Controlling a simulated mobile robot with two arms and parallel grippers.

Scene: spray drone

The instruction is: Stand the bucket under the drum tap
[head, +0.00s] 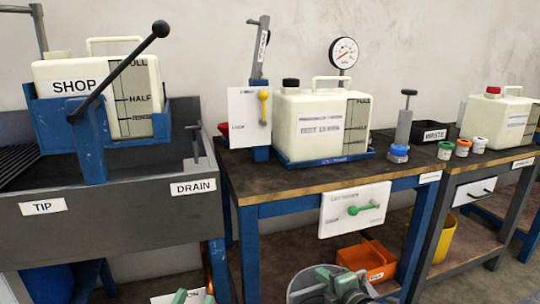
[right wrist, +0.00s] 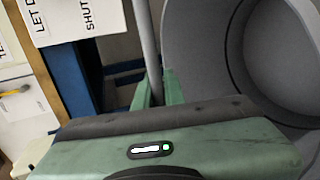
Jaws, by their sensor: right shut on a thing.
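A round grey bucket (head: 300,279) shows at the bottom of the head view, in front of the middle bench. Its open mouth and inner wall fill the upper right of the right wrist view (right wrist: 205,60). My right gripper (head: 326,277) is shut at the bucket; in the right wrist view a thin grey rod, seemingly its handle, runs between the green fingers (right wrist: 156,88). My left gripper (head: 194,297) shows only two separated green tips at the bottom edge, apparently open and empty. No drum tap can be identified for certain.
A white panel with a green lever (head: 360,210) hangs on the middle bench's front. Below are an orange bin (head: 366,262) and a yellow bucket (head: 441,241). A grey sink (head: 110,225) stands left, with a blue rounded thing (head: 48,283) beneath. White tanks (head: 310,140) stand above.

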